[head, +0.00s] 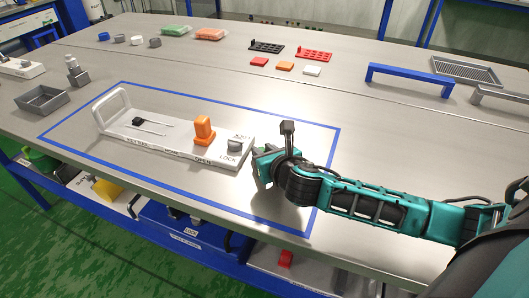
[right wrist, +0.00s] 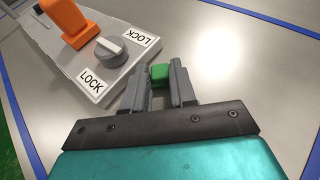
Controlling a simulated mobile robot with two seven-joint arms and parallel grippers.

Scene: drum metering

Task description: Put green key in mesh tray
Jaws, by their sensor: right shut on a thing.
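My right gripper (head: 262,166) is low over the table, just right of the lock end of a white lock board. In the right wrist view its fingers (right wrist: 160,84) are shut on a small green block, the green key (right wrist: 160,73), beside the grey lock knob (right wrist: 112,50). The mesh tray (head: 436,62) is a grey tray with a fine grid floor at the far right of the table. My left gripper is not in view.
The white board (head: 180,150) carries an orange handle (head: 204,130) and lies inside a blue outline. Red, orange and white pieces lie at the back. Bare table lies between.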

